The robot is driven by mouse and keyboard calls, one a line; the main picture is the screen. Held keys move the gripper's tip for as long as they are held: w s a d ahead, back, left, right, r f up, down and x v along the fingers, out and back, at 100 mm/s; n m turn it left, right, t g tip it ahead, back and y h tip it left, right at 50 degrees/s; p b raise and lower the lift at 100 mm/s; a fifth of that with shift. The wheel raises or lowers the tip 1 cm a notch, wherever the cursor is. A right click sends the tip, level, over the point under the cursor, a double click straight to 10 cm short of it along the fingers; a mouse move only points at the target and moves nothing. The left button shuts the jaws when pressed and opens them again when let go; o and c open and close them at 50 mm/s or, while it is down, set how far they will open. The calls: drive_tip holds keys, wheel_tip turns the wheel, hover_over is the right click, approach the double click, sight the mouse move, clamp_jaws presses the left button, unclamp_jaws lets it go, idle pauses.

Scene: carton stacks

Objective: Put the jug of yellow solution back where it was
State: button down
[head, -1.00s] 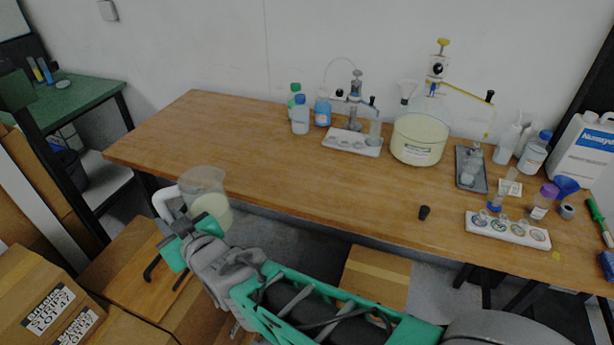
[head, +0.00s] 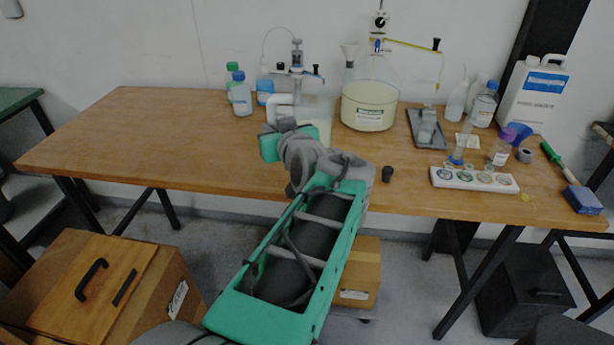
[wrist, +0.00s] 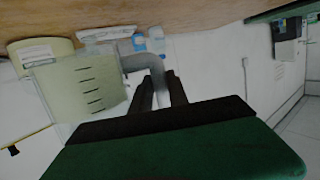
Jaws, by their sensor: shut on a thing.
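The jug of yellow solution (head: 315,113) is a clear jug with pale yellow liquid low in it and a light handle. In the head view it shows in front of the table's middle, left of the large round flask of yellow liquid (head: 368,108). My gripper (head: 284,126) is shut on the jug's handle. In the wrist view, which looks upside down, my two dark fingers (wrist: 160,90) close around the grey handle, and the marked jug body (wrist: 85,88) is to their left. My arm hides part of the jug's base, so I cannot tell whether it touches the table.
The wooden table (head: 150,140) has clear room on its left half. Capped bottles (head: 241,95) and a burner-like apparatus (head: 297,62) stand behind the jug.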

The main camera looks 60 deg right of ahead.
drive_tip(key=shift+m+h, duration=0.3)
drive_tip(key=s, duration=0.1)
drive_tip(key=s+d, duration=0.2)
drive_tip(key=shift+s+f+b, duration=0.3)
drive_tip(key=shift+s, duration=0.1)
drive_tip(key=w+d+f, duration=0.2)
drive_tip(key=w+f, duration=0.1)
drive_tip(key=w+d+f+p, duration=0.1)
drive_tip(key=w+d+f, duration=0.2)
drive_tip(key=w, duration=0.1)
drive_tip(key=w+d+f, duration=0.3)
drive_tip(key=shift+w, duration=0.35)
drive_tip(key=shift+w+f, duration=0.15)
drive_tip(key=shift+f, duration=0.05)
drive_tip(key=shift+w+d+f, duration=0.1)
drive_tip(key=shift+d+f, duration=0.05)
drive_tip(key=shift+f, duration=1.5)
drive_tip(key=shift+f, duration=0.15)
drive_tip(key=shift+f, duration=0.1)
drive_tip(key=c, duration=1.3)
unclamp_jaws()
